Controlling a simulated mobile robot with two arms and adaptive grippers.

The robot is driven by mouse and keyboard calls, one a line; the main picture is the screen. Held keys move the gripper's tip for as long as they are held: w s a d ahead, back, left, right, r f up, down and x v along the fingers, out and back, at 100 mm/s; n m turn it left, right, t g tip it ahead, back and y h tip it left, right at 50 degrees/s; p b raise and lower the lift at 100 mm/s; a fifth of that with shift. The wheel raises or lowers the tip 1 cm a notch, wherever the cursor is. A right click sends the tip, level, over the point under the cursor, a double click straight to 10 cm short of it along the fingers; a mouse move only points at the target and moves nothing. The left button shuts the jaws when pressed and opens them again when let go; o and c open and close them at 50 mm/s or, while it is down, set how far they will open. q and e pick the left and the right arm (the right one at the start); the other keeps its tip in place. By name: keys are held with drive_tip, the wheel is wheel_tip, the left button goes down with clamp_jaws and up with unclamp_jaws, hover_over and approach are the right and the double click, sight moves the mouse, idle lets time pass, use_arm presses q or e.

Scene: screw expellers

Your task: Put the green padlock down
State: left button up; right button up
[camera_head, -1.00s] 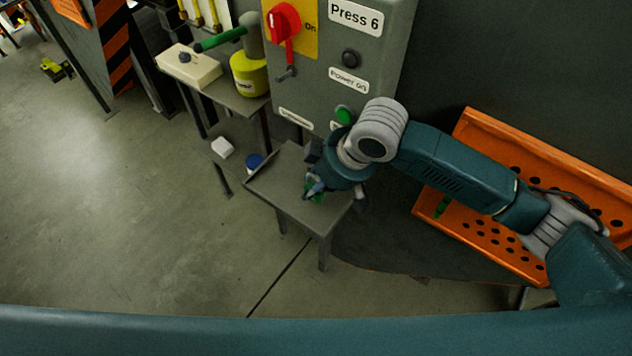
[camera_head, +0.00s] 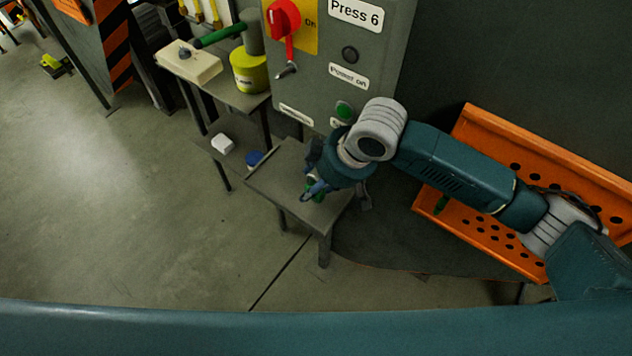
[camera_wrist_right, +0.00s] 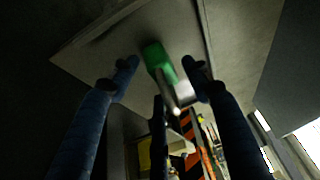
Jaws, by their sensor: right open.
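The green padlock (camera_wrist_right: 160,61), with a metal shackle, shows between my right fingers in the right wrist view, over the grey top of a small side table (camera_wrist_right: 98,62). My right gripper (camera_wrist_right: 160,72) is open, with its fingers spread and apart from the green body. In the head view, the right gripper (camera_head: 312,194) is low over the small table (camera_head: 273,187) and hides most of the padlock (camera_head: 314,186). I cannot tell whether the padlock touches the table top. My left gripper is not in view.
A grey press cabinet (camera_head: 335,98) with a red switch (camera_head: 284,18) stands behind the table. An orange perforated rack (camera_head: 480,222) is at the right. A bench (camera_head: 240,99) with a yellow can (camera_head: 249,72) is at the back left. Open floor lies at left.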

drive_tip(key=b+v, duration=0.1)
drive_tip(key=v, duration=1.1)
drive_tip(key=shift+r, duration=0.35)
idle(0.8)
idle(0.7)
